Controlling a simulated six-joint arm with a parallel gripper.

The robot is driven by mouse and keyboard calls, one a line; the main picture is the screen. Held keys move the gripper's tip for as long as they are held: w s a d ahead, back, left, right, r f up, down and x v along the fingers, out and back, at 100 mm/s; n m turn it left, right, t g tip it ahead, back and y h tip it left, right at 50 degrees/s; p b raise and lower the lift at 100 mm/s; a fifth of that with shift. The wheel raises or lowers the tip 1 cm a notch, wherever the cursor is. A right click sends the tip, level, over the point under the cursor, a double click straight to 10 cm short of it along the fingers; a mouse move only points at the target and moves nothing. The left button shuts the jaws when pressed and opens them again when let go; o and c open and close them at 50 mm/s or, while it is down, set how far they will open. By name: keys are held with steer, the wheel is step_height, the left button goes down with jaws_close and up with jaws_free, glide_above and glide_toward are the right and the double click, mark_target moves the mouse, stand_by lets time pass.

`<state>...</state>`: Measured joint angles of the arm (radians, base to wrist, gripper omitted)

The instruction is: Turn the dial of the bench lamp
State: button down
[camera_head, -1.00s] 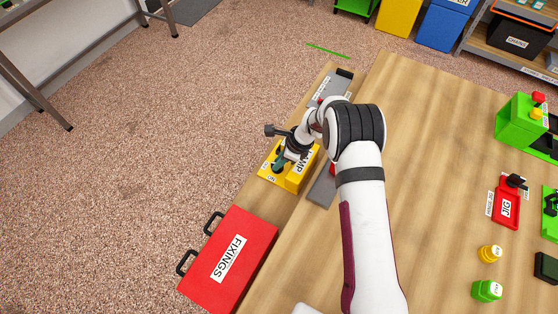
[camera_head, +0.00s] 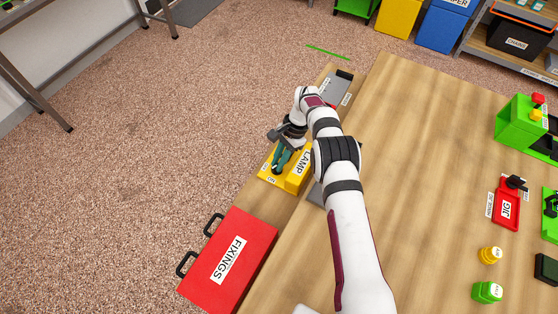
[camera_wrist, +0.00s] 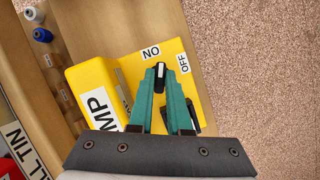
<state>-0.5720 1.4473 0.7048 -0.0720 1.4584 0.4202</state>
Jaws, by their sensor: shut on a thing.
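The bench lamp's yellow base (camera_head: 296,182) stands at the left edge of the wooden bench, with a raised part lettered LAMP. In the wrist view, the yellow base (camera_wrist: 128,68) carries a white label, ON seen upside down, and an OFF label to its right. A small black dial (camera_wrist: 160,70) with a white mark shows between my fingertips. My gripper (camera_wrist: 160,78) has teal fingers shut on the dial. The white mark lies roughly upright in this view, toward the ON label. In the head view my gripper (camera_head: 281,160) is over the base; the dial is hidden there.
A red FIXINGS case (camera_head: 230,260) lies toward the front along the bench edge. A grey tray (camera_head: 337,88) lies behind the lamp. Bottles, a red JIG block (camera_head: 507,205) and a green station (camera_head: 520,122) stand at the right. The middle bench is mostly clear.

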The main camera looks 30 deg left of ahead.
steer(key=shift+n+h, duration=0.4)
steer(key=shift+n, duration=0.4)
steer(key=c, duration=0.9)
jaws_free()
steer(key=shift+o, duration=0.2)
steer(key=r, duration=0.4)
steer(key=shift+w+d+r, duration=0.1)
steer(key=shift+d+r, duration=0.15)
steer(key=shift+r, duration=0.1)
steer(key=d+r, duration=0.2)
steer(key=d, duration=0.1)
steer(key=w+d+r, duration=0.1)
steer(key=d+r, duration=0.1)
steer(key=d, duration=0.2)
steer(key=d+r, duration=0.2)
steer(key=d, duration=0.2)
steer(key=shift+w+r, duration=0.15)
steer(key=shift+w, duration=0.25)
